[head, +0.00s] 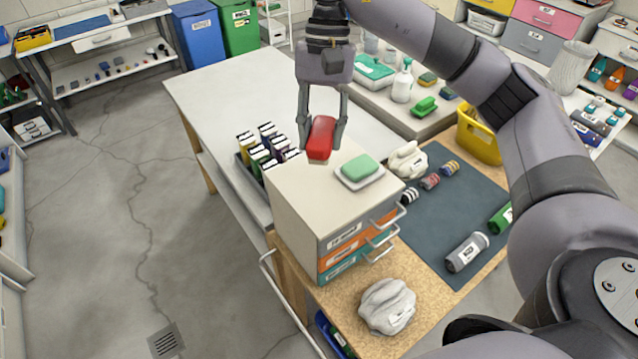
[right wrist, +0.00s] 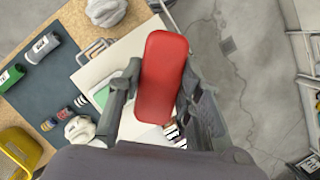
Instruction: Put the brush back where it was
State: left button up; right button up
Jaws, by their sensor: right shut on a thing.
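The brush (head: 321,136) has a red back and a pale tan underside. My right gripper (head: 322,145) is shut on it, one finger on each side. It is held over the back left part of the top of a small drawer cabinet (head: 300,185); I cannot tell whether it touches that top. In the right wrist view the brush (right wrist: 163,75) shows its red back between the fingers (right wrist: 160,98). My left gripper is not in view.
A green sponge (head: 360,166) lies on a small white tray (head: 378,181) on the cabinet top. A rack of dark bottles (head: 250,155) stands left of the cabinet. Crumpled white cloths (head: 387,306) and cans lie around it. The white table (head: 250,85) behind is mostly clear.

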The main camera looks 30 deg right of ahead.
jog(key=p, duration=0.1)
send_over(319, 203)
jog(key=f, duration=0.9)
jog(key=shift+w+d+f, duration=0.15)
jog(key=shift+w+d, duration=0.2)
jog(key=shift+w, duration=0.05)
jog(key=shift+f, duration=0.6)
notch_tip(319, 203, down, 3)
jog(key=shift+p, duration=0.8)
jog(key=shift+f, duration=0.35)
jog(key=shift+f, duration=0.1)
jog(key=shift+f+b, duration=0.1)
jog(key=shift+b, duration=0.2)
jog(key=o, duration=1)
